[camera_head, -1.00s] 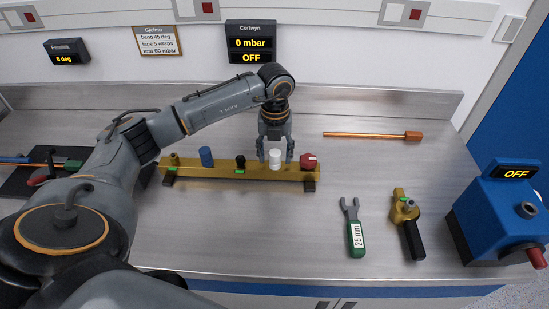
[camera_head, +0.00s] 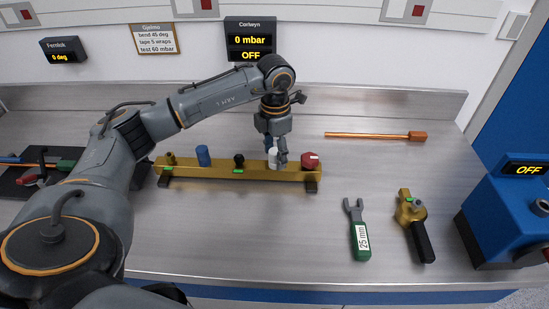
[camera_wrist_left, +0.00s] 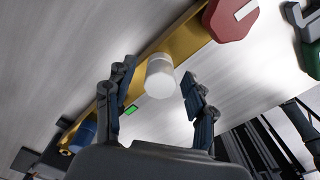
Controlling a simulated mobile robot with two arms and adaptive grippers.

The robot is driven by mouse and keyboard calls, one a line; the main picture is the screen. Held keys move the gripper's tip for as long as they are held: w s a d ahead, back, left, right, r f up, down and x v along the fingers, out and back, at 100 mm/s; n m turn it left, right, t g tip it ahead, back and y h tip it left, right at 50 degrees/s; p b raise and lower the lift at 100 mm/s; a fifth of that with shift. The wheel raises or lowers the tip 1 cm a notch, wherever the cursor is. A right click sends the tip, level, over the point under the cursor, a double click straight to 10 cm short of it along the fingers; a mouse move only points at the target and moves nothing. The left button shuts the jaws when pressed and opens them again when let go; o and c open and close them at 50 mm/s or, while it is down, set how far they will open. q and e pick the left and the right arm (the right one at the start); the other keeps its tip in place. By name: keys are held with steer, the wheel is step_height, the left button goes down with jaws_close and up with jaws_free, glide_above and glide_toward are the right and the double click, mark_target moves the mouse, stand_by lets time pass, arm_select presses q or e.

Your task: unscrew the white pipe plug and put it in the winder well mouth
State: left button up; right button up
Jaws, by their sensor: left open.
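The white pipe plug (camera_head: 273,158) stands upright on the brass bar (camera_head: 208,171), left of the red hexagonal knob. My left gripper (camera_head: 276,155) is open at the plug, pointing down and partly hiding it. In the left wrist view the plug (camera_wrist_left: 160,76) stands between the two spread fingers of the gripper (camera_wrist_left: 159,84), with visible gaps on both sides. I cannot make out which thing has the winder well mouth. My right gripper is not in view.
The bar also carries a blue cap (camera_head: 203,156), a black knob (camera_head: 239,160) and the red knob (camera_head: 310,160). A green-handled wrench (camera_head: 358,232), a brass valve tool (camera_head: 411,212) and a blue machine (camera_head: 500,225) are at right. A copper rod (camera_head: 365,135) lies behind. The front middle is clear.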

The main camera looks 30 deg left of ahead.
arm_select(q)
steer(key=shift+f+m+b, duration=0.1)
steer(key=shift+m+b, duration=0.2)
steer(key=shift+m, duration=0.2)
steer(key=m+b, duration=0.1)
steer(key=m, duration=0.2)
steer(key=m+b, duration=0.1)
steer(key=m, duration=0.3)
steer(key=shift+m, duration=1)
steer(key=shift+c, duration=0.2)
jaws_close()
